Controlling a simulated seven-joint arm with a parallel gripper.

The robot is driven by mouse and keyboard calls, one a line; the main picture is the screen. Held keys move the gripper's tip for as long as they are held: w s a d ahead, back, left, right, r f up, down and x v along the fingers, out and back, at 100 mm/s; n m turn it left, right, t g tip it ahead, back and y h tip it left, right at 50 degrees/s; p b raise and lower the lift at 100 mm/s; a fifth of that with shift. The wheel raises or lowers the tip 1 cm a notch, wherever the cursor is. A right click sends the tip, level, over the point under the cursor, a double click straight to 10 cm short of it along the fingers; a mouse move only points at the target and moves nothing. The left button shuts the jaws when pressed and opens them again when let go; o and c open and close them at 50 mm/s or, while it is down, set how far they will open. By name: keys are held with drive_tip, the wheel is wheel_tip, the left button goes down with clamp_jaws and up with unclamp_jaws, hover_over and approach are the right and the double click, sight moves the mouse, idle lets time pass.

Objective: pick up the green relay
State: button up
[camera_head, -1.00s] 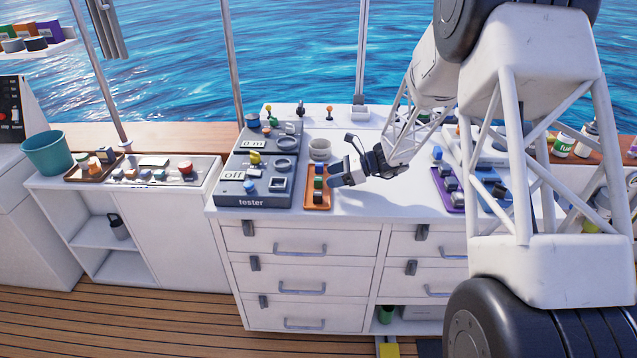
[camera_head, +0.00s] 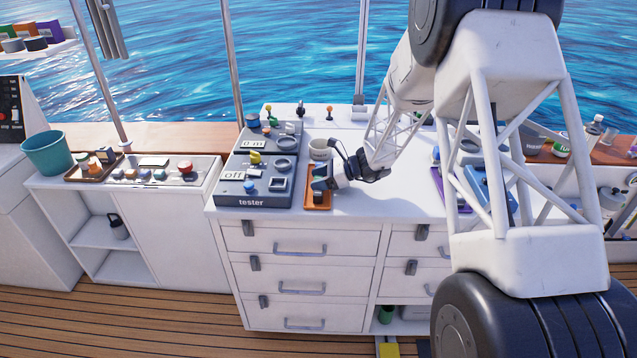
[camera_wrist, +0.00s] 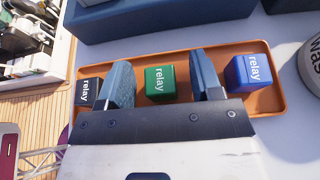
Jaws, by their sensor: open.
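The green relay (camera_wrist: 160,83) is a small cube with "relay" in white on it. It sits in an orange tray (camera_wrist: 267,104) between a black relay (camera_wrist: 88,93) and a blue relay (camera_wrist: 249,72). My gripper (camera_wrist: 163,84) is open in the wrist view, one finger on each side of the green relay, with gaps to it. In the head view my gripper (camera_head: 319,184) is over the orange tray (camera_head: 318,205) and hides the relays there.
The grey tester (camera_head: 254,189) with knobs and displays stands just left of the tray. A pale round cup (camera_head: 320,149) stands behind it. A purple tray (camera_head: 437,183) is to the right. Clear white countertop (camera_head: 384,203) lies between the trays.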

idle(0.3)
drive_tip(key=c, duration=1)
drive_tip(key=shift+r, duration=0.2)
drive_tip(key=shift+r, duration=0.5)
drive_tip(key=shift+s+d+r, duration=0.1)
drive_tip(key=shift+s+r, duration=0.1)
drive_tip(key=shift+r, duration=0.4)
drive_tip(key=shift+s+d+r, duration=0.1)
drive_tip(key=shift+s+r, duration=0.1)
drive_tip(key=shift+r, duration=0.35)
drive_tip(key=s+d+r, duration=0.1)
drive_tip(key=s+d, duration=0.2)
drive_tip(key=s, duration=1.1)
drive_tip(key=shift+s+d+r, duration=0.15)
drive_tip(key=shift+s+d, duration=0.2)
drive_tip(key=shift+d, duration=0.05)
